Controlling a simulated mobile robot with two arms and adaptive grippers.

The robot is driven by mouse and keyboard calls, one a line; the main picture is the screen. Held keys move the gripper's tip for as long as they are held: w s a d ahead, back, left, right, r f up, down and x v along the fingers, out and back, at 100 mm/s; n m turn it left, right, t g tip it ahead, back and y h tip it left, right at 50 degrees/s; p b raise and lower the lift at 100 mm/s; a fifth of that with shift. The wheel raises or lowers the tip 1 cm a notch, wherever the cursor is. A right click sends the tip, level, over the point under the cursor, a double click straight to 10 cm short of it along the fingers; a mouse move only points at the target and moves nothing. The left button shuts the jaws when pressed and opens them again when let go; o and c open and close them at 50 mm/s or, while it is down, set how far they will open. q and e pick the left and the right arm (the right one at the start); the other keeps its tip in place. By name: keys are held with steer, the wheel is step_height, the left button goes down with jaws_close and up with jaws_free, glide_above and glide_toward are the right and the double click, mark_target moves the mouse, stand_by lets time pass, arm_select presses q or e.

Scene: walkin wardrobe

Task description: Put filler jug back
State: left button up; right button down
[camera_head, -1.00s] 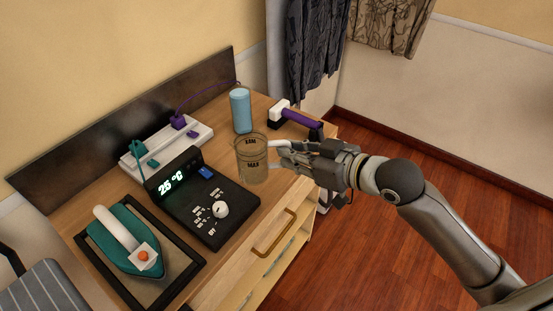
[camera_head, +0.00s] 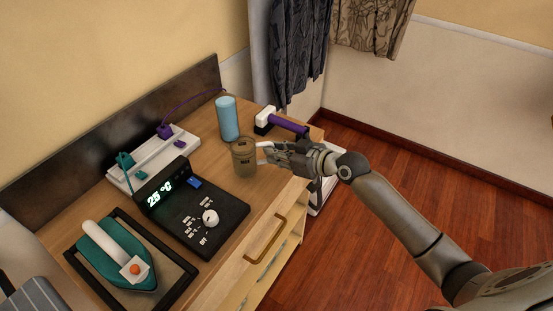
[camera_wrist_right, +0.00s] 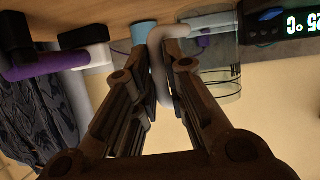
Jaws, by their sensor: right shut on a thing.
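The filler jug (camera_head: 244,158) is a clear, brownish see-through cup with dark markings and a pale handle. In the head view it is at the right part of the wooden table, in front of the blue cylinder. My right gripper (camera_head: 268,153) comes in from the right and is shut on the jug's handle. In the right wrist view the pale handle (camera_wrist_right: 156,62) is between the fingers, and the clear jug body (camera_wrist_right: 222,75) is to its right. I cannot tell whether the jug's base touches the table. My left gripper is not in view.
The blue cylinder (camera_head: 227,119) stands behind the jug. A purple-handled tool (camera_head: 287,124) lies to the right. A black control panel (camera_head: 205,212) with a display and a green iron (camera_head: 116,255) are to the left. A white power strip (camera_head: 150,160) lies along the backboard.

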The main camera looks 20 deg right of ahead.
step_height(320, 180, down, 2)
steer(key=shift+f, duration=0.1)
steer(key=shift+f, duration=0.15)
steer(key=c, duration=1.5)
jaws_free()
steer(key=shift+s+f, duration=0.1)
